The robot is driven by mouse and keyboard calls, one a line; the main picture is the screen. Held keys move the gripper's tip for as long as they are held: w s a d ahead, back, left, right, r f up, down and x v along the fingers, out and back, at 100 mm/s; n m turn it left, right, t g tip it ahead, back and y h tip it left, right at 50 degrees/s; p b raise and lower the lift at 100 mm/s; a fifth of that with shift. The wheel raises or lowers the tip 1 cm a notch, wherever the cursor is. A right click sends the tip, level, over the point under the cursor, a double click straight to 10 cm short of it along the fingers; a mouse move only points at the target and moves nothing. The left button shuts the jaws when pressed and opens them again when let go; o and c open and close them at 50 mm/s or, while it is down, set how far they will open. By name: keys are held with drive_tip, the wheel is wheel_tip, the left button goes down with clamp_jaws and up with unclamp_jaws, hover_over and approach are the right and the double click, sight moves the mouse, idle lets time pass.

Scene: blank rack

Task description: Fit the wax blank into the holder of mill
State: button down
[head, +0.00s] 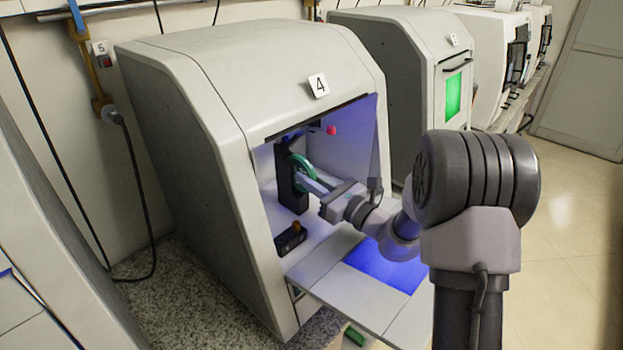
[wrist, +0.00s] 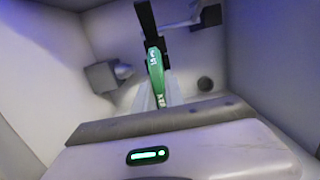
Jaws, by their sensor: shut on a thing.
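The wax blank, a green disc (head: 299,163), is inside the open mill marked 4 (head: 220,90). My gripper (head: 308,180) reaches in through the mill's front and is shut on the disc. The dark upright holder (head: 286,193) stands just behind and left of the disc. In the wrist view the disc (wrist: 156,78) shows nearly edge-on, with white lettering on its rim. The dark holder part (wrist: 146,22) meets or overlaps its top end. I cannot tell whether the disc is seated in the holder or only against it.
The mill's door (head: 350,290) is folded down below my arm. A red knob (head: 331,130) sits at the chamber's upper right, and a small dark block (head: 290,238) lies at its lower left. Another mill with a green window (head: 453,96) stands to the right.

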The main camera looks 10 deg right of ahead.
drive_tip(key=shift+w+a, duration=0.1)
drive_tip(key=c, duration=1.3)
unclamp_jaws()
